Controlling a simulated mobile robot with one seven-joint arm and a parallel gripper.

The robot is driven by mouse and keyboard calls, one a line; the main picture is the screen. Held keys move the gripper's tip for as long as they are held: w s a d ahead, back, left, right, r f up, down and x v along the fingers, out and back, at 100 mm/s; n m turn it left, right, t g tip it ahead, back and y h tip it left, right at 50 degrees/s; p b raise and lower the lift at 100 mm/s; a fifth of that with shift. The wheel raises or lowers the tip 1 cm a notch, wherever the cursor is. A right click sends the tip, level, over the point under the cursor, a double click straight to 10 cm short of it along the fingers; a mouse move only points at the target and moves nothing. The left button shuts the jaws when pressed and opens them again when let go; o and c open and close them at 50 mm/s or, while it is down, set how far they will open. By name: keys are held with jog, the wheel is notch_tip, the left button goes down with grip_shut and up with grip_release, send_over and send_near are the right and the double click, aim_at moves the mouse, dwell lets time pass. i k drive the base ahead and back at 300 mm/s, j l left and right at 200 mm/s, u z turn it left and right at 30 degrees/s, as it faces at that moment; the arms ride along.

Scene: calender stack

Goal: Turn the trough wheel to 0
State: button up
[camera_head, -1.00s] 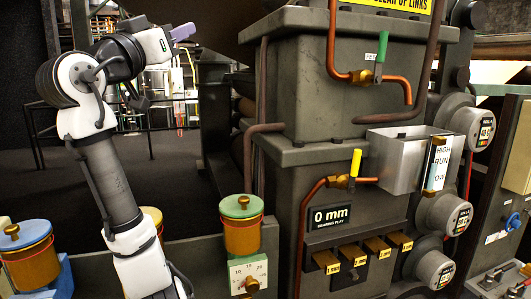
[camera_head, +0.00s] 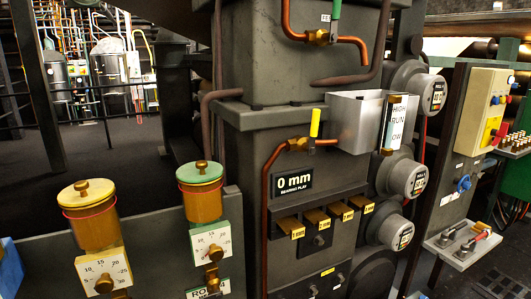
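No part labelled as a trough wheel can be made out. A grey metal open-topped box (camera_head: 352,120), trough-like, juts from the dark machine column. A level gauge (camera_head: 394,125) on it reads HIGH, RUN and a partly hidden OW. A yellow-handled valve (camera_head: 315,123) sits beside it on a copper pipe. Two white dial plates with brass knobs stand at the lower left, one under the yellow-lidded pot (camera_head: 104,270) and one under the green-lidded pot (camera_head: 210,243). My gripper is not in view.
A "0 mm" bearing play sign (camera_head: 294,182) sits above several brass tabs (camera_head: 290,228). Round gauges, such as the top one (camera_head: 418,88), protrude on the right. A cabinet (camera_head: 480,105) with a low shelf (camera_head: 462,245) stands further right. Dark floor (camera_head: 95,140) is open behind, left.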

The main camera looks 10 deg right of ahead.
aim_at(466, 185)
jog(key=z, duration=1.45)
jog(key=i+l, duration=0.35)
jog(key=i+l+u, duration=0.1)
jog(key=i+l, duration=0.25)
jog(key=l, duration=0.2)
jog(key=i+l, duration=0.35)
jog(key=i+l+u, duration=0.1)
jog(key=i+l, duration=0.25)
jog(key=l, duration=0.2)
jog(key=i+l, duration=0.3)
jog(key=l, duration=0.2)
jog(key=i+l+u, duration=0.1)
jog(key=i+l, duration=0.25)
jog(key=l, duration=0.15)
jog(key=i+l, duration=0.3)
jog(key=l, duration=0.2)
jog(key=i+l+u, duration=0.1)
jog(key=i+l, duration=0.2)
jog(key=l, duration=0.2)
